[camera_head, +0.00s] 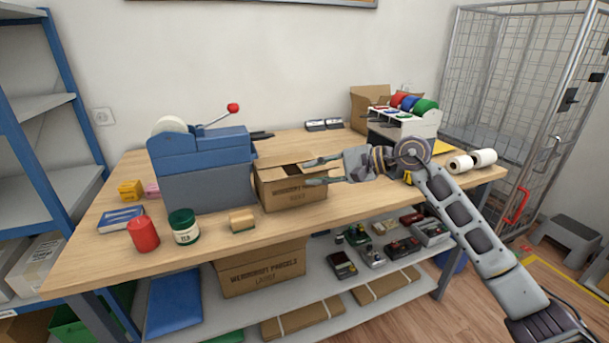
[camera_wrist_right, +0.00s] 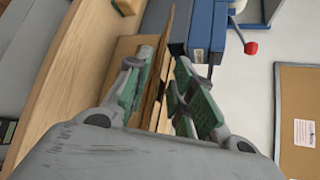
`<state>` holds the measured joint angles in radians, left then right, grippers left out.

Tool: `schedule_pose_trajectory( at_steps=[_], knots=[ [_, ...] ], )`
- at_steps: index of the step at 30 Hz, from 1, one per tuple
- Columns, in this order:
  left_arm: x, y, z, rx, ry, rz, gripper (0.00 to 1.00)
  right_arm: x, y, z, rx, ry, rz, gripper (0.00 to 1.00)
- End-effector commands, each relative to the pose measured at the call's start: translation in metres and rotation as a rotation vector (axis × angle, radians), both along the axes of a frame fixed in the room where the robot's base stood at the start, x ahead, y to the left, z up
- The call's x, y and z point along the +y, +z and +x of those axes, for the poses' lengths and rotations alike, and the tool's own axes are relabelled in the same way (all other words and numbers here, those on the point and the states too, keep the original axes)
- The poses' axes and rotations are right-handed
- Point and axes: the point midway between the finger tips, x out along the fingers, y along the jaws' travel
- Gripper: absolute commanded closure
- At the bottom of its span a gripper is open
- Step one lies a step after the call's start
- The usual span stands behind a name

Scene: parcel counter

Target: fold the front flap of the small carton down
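The small brown carton (camera_head: 280,192) stands on the table, with printing on its front. Its top is partly open and shows a dark gap. My right gripper (camera_head: 314,171) is at the carton's right end, one finger over the top and one lower by the front. In the right wrist view my right gripper (camera_wrist_right: 169,62) has its fingers apart, with brown carton panels (camera_wrist_right: 153,92) between them. The fingers do not look closed on a panel. I cannot tell the front flap's exact angle, as the fingers cover part of it. My left gripper is not in view.
A blue-grey machine (camera_head: 205,170) with a red-knobbed lever stands just left of the carton. A tan block (camera_head: 241,219), a green jar (camera_head: 184,226) and a red cylinder (camera_head: 143,234) sit at the front left. A roll rack (camera_head: 405,120) stands behind my right arm.

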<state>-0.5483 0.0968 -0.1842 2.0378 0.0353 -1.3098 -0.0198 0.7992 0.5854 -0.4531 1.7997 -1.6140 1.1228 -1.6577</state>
Motion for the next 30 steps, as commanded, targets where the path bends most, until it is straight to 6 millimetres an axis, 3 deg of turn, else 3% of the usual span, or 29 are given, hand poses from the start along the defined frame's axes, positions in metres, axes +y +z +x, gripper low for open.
schedule_pose_trajectory(
  at_steps=[12, 24, 30],
  knots=[
    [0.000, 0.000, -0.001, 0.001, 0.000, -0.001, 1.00, 0.030, -0.012, 0.011, 0.001, 0.002, 0.000, 0.76],
    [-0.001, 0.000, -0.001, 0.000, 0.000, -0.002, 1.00, 0.032, -0.013, 0.013, 0.000, 0.001, -0.001, 0.76],
    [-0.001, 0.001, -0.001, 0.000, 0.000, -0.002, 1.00, 0.032, -0.013, 0.013, 0.000, 0.001, -0.001, 1.00]
  ],
)
